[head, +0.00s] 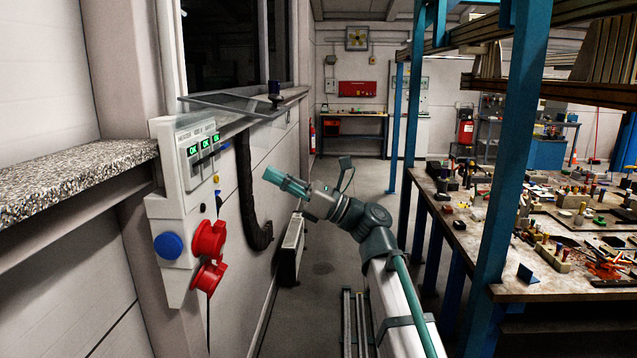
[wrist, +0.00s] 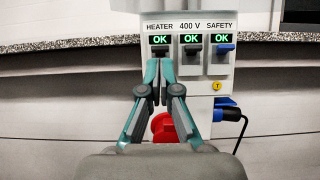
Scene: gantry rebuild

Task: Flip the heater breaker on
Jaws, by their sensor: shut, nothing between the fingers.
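The breaker panel (head: 168,165) is a pale box on the wall at the left in the head view. In the wrist view its face (wrist: 232,75) carries breakers labelled HEATER, 400 V and SAFETY. The heater breaker (wrist: 159,49), with a dark lever, is leftmost; the display above it (wrist: 160,40) shows a green OK. My gripper (wrist: 159,64) is shut and empty, its fingertips just below the heater lever in that picture. In the head view my gripper (head: 270,177) points at the panel with a visible gap.
Red sockets (head: 208,240) and a blue socket (head: 168,246) protrude below. A cluttered workbench (head: 480,255) stands right; the floor between is open.

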